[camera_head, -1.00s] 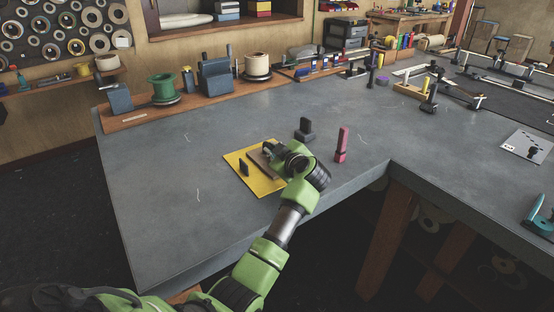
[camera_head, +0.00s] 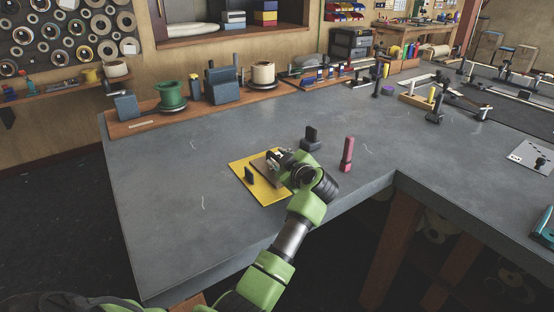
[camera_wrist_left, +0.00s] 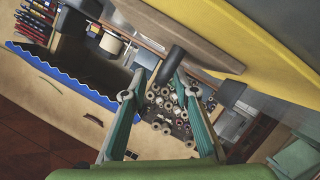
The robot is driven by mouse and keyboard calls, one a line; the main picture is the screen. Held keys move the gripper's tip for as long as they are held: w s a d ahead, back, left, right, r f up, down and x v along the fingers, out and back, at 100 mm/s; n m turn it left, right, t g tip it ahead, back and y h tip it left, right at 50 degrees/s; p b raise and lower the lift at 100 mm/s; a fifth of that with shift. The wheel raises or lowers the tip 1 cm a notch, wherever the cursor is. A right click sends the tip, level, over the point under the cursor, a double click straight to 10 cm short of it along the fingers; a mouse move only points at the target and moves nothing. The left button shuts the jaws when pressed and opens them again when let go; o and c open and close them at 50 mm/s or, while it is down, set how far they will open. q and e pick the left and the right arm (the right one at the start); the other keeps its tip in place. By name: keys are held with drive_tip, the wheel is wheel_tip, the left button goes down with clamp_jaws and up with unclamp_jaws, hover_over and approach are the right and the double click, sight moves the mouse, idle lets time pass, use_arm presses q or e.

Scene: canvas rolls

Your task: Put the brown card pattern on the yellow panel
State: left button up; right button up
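The yellow panel (camera_head: 267,194) lies flat on the grey bench; it fills the upper right of the left wrist view (camera_wrist_left: 275,45). The brown card pattern (camera_head: 262,166) lies over the panel's right part, partly hidden by my left gripper. The card also shows edge-on in the left wrist view (camera_wrist_left: 185,36), against the panel. A dark round peg (camera_wrist_left: 173,63) stands out from the card. My left gripper (camera_wrist_left: 160,76) is at the card, its fingers apart on either side of the peg, with a gap on the left. My right gripper is out of view.
A small black handle (camera_head: 249,174) stands on the panel's left part. A black block (camera_head: 311,140) and an upright pink block (camera_head: 347,155) stand close to my left gripper. Spools (camera_head: 172,95) line the back. The bench left of the panel is clear.

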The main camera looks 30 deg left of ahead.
use_arm(q)
drive_tip(key=v, duration=1)
drive_tip(key=shift+s+d+r, duration=0.1)
drive_tip(key=shift+s+d, duration=0.1)
drive_tip(key=shift+s+d+r, duration=0.1)
